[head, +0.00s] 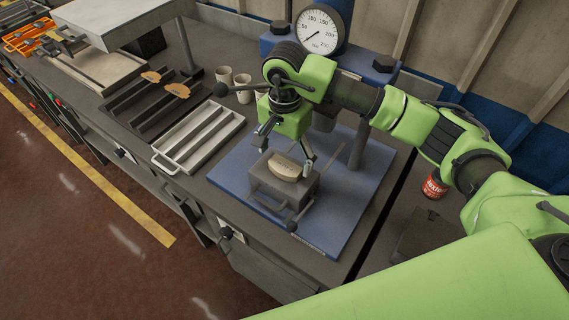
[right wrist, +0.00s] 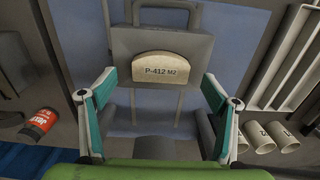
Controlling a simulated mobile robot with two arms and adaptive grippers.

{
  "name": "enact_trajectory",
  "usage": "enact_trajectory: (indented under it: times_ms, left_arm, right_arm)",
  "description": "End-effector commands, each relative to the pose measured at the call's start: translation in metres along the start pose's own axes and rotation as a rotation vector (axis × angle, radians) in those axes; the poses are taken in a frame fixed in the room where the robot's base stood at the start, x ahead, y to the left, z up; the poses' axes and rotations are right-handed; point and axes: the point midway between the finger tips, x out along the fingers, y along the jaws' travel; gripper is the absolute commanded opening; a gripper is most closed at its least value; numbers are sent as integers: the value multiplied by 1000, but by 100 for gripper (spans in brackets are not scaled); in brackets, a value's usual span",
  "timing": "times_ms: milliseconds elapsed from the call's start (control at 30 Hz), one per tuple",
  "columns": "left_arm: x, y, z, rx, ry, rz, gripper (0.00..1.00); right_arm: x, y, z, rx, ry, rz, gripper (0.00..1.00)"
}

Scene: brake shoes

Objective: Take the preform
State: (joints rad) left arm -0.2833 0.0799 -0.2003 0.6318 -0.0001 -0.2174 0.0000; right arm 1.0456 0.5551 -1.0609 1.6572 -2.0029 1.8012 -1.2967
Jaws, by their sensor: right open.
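The preform (head: 284,166) is a tan, curved block. It lies on top of a grey metal mould block (head: 266,183) on the blue press plate. In the right wrist view the preform (right wrist: 161,67) shows the marking "P-412 M2". My right gripper (head: 283,152) is open above the mould, its fingers spread to either side of the preform. In the right wrist view the right gripper (right wrist: 158,80) has both fingers apart, with the preform beyond and between them. No contact shows. My left gripper is not in view.
A pressure gauge (head: 321,27) stands behind the blue press plate (head: 333,215). A white slotted tray (head: 198,138), several cups (head: 243,87) and a dark rack (head: 150,103) stand to the left. A red can (head: 434,186) stands at right.

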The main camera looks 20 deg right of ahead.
Motion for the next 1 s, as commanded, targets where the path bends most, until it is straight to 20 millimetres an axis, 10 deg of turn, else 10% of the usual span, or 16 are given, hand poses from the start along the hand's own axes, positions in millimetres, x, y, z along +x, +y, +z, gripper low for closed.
enact_trajectory:
  times_ms: [467, 667, 1000]
  left_arm:
    - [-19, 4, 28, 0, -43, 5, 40]
    - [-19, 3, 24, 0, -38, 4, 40]
    - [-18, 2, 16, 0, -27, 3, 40]
  right_arm:
    - [32, -2, -1, 0, 0, -1, 81]
    - [32, -1, -1, 0, 0, -1, 36]
    - [30, -2, -1, 0, 0, -1, 35]
